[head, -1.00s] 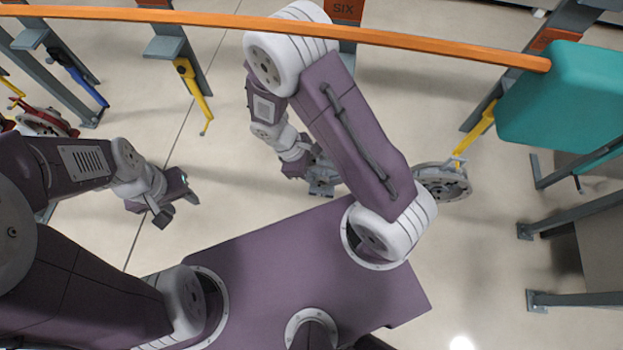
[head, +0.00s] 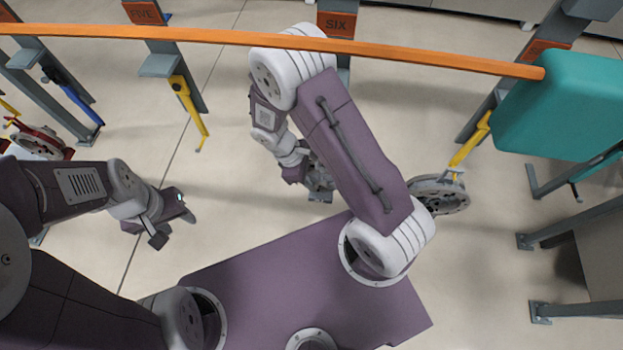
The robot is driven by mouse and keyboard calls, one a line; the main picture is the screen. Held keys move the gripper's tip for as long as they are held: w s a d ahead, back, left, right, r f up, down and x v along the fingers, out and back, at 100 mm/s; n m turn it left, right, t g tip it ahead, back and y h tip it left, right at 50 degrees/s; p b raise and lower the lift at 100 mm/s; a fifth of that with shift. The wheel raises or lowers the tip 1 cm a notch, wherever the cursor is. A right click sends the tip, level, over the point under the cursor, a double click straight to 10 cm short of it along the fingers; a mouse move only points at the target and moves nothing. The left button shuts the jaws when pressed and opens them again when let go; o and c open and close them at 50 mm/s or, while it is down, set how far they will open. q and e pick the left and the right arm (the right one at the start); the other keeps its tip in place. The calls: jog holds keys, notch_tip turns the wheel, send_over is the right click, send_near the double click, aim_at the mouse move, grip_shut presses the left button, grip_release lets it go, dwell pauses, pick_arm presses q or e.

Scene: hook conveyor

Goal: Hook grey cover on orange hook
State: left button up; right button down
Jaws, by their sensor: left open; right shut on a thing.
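My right gripper (head: 302,172) hangs below the orange rail near the middle of the head view, partly covered by my own forearm. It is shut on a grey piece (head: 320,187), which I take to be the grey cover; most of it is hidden. My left gripper (head: 174,226) is open and empty over the floor at the left. I see no orange hook; the space under the SIX sign (head: 337,24) is partly behind my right arm.
An orange rail (head: 440,58) crosses the top. A grey disc (head: 440,192) hangs from the right yellow hook (head: 470,140). A teal block (head: 565,105) and grey posts stand at the right.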

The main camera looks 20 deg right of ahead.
jog(key=c, duration=1.1)
grip_release()
